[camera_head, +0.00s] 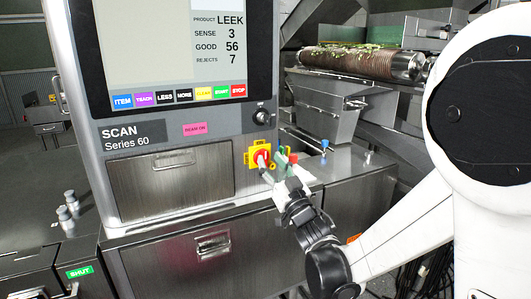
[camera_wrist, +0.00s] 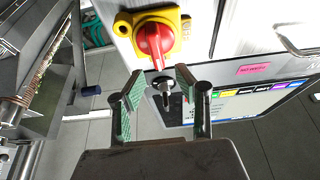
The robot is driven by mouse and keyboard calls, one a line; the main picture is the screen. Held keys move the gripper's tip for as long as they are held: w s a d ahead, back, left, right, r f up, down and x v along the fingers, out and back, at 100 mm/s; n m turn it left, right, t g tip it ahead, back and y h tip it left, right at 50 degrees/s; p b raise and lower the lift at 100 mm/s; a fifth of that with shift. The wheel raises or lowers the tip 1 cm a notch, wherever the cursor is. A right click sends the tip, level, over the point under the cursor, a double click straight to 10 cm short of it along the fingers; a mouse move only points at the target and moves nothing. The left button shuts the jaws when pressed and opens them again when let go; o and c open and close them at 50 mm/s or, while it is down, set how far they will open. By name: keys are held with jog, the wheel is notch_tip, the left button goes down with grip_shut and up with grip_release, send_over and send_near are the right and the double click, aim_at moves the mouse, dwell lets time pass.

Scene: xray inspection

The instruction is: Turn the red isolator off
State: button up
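The red isolator (camera_head: 263,157) is a red rotary handle on a yellow plate, on the front of the scanner cabinet right of the drawer. In the wrist view the isolator (camera_wrist: 155,40) is at top centre, its handle pointing down toward the space between the fingers. My gripper (camera_head: 279,170) is close in front of it and partly overlaps it in the head view. In the wrist view my gripper (camera_wrist: 160,79) has its two green-padded fingers apart, with nothing held between them. The fingertips appear just short of the handle; contact cannot be told.
A black key switch (camera_head: 261,116) sits above the isolator, and it shows between the fingers in the wrist view (camera_wrist: 165,88). The scanner screen (camera_head: 150,50) is above left. A blue-topped knob (camera_head: 324,145) stands on the metal surface to the right. A roller conveyor (camera_head: 360,60) is behind.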

aim_at(266, 152)
jog(key=shift+x, duration=2)
grip_shut()
